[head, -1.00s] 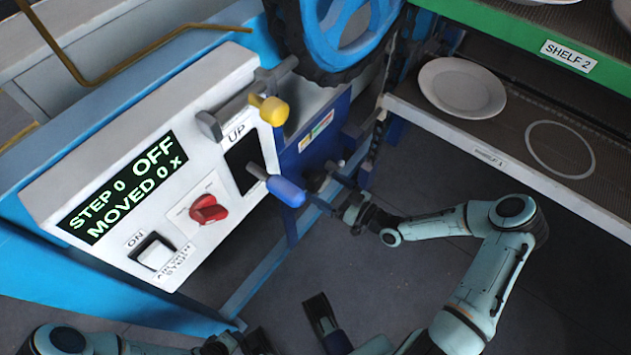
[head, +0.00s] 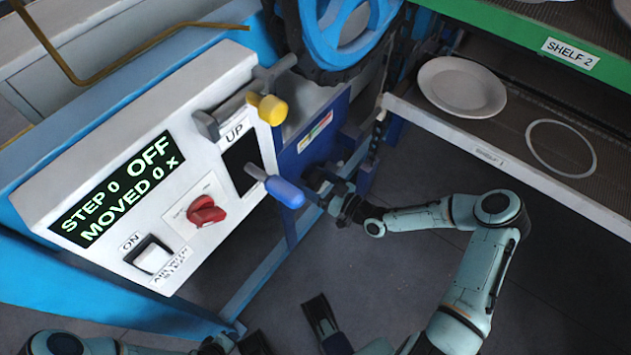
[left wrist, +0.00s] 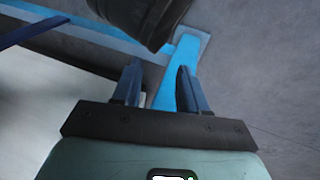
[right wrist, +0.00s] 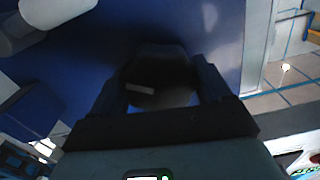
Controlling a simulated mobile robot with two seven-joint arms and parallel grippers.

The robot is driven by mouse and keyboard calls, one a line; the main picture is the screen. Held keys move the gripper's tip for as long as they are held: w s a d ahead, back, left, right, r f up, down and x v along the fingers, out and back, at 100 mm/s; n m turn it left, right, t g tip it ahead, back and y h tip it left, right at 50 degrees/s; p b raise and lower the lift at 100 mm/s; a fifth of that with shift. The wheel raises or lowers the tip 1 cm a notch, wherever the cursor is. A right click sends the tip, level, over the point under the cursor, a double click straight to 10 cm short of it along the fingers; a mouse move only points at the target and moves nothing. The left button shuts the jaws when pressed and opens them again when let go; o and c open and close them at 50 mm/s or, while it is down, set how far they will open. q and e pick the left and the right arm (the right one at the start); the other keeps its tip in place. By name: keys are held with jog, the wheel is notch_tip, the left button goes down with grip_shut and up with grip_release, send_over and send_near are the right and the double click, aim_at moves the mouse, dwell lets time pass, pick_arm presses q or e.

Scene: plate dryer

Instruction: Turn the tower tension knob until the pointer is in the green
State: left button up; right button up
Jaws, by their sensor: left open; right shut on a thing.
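The black tension knob (right wrist: 155,75) sits on the dark blue tower panel (head: 308,158). My right gripper (right wrist: 158,88) is shut on it, one finger on each side. In the head view the right gripper (head: 325,184) reaches the panel from the right and largely hides the knob. A small coloured gauge label (head: 315,131) is on the panel above the knob; its pointer is too small to read. My left gripper (left wrist: 155,90) is open, with nothing between its fingers, low near the floor and away from the knob.
A blue-handled lever (head: 285,191) sticks out just left of the right gripper. The white control box (head: 215,180) has a yellow knob (head: 272,109), a red knob (head: 205,210) and a display reading OFF. A blue handwheel (head: 345,35) is above. Shelves with plates (head: 462,87) stand right.

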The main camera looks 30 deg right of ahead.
jog(key=m, duration=0.2)
jog(key=shift+m+p, duration=0.35)
jog(key=shift+m, duration=0.05)
pick_arm(q)
jog(key=shift+s+d+r, duration=0.4)
jog(key=shift+s+r, duration=0.1)
jog(key=shift+s, duration=0.25)
pick_arm(e)
jog(key=shift+m, duration=1)
jog(key=o, duration=1)
pick_arm(q)
jog(key=shift+g+h, duration=0.3)
jog(key=shift+g, duration=0.4)
jog(key=s+r+p, duration=0.1)
jog(key=s+d+r+p, duration=0.1)
jog(key=s, duration=0.1)
jog(key=shift+d+r, duration=0.15)
jog(key=shift+d, duration=0.05)
pick_arm(e)
jog(key=v, duration=1.3)
jog(key=shift+s+d, duration=0.15)
jog(key=shift+s, duration=0.05)
